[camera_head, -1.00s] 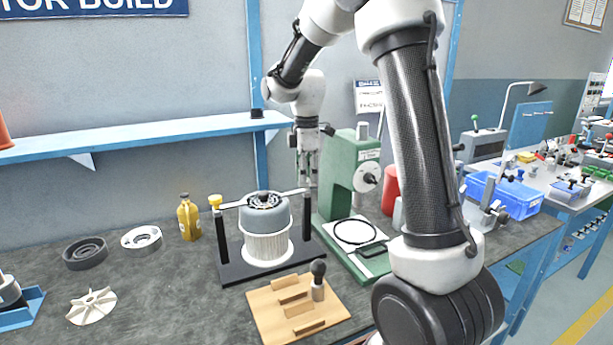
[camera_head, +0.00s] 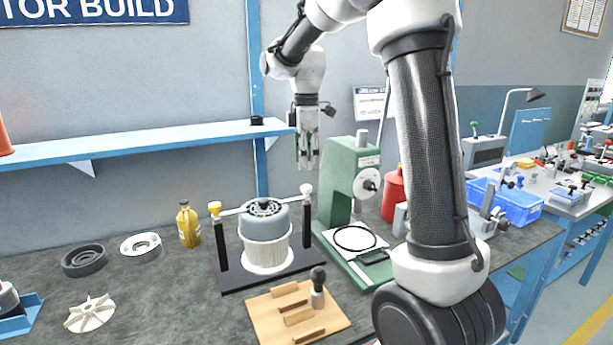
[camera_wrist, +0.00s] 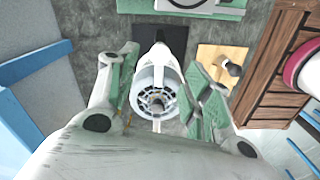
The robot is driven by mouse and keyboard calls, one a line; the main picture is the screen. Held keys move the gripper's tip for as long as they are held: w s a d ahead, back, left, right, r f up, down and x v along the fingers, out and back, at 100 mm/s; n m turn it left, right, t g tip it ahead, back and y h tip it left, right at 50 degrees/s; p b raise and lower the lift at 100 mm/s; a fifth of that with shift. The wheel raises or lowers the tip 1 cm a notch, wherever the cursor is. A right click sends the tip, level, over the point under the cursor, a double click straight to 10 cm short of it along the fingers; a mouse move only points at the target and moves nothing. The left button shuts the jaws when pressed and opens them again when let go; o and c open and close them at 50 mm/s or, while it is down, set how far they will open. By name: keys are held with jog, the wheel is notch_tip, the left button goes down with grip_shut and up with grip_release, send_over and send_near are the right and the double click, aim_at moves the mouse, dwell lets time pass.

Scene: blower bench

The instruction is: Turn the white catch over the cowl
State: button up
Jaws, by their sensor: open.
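The grey cowl (camera_head: 264,222) sits upright on a white ribbed cylinder on a black stand. The white catch (camera_head: 306,190) tops the right black post, and a pale arm reaches from there toward the cowl's top. A yellow knob (camera_head: 215,208) tops the left post, with a similar pale arm. My gripper (camera_head: 308,164) hangs pointing down above the white catch, apart from it. In the wrist view my gripper (camera_wrist: 163,75) is open and empty, with the cowl (camera_wrist: 155,92) and the white catch (camera_wrist: 158,58) below between its fingers.
A green press (camera_head: 350,180) stands right of the stand, with a red can (camera_head: 393,197) behind it. A wooden board (camera_head: 262,312) lies in front. A yellow bottle (camera_head: 188,225) stands left. A blue shelf (camera_head: 140,147) runs along the wall.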

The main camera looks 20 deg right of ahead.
jog(key=shift+r, duration=2.35)
jog(key=s+d+f+m+t, duration=0.1)
jog(key=s+m, duration=0.6)
jog(key=s, duration=0.7)
jog(key=s+d+f+m+t, duration=0.1)
jog(key=s+f+m+t, duration=0.1)
jog(key=s+m, duration=0.6)
jog(key=s+t, duration=0.1)
jog(key=s, duration=0.6)
jog(key=shift+f, duration=0.2)
jog(key=shift+d, duration=0.1)
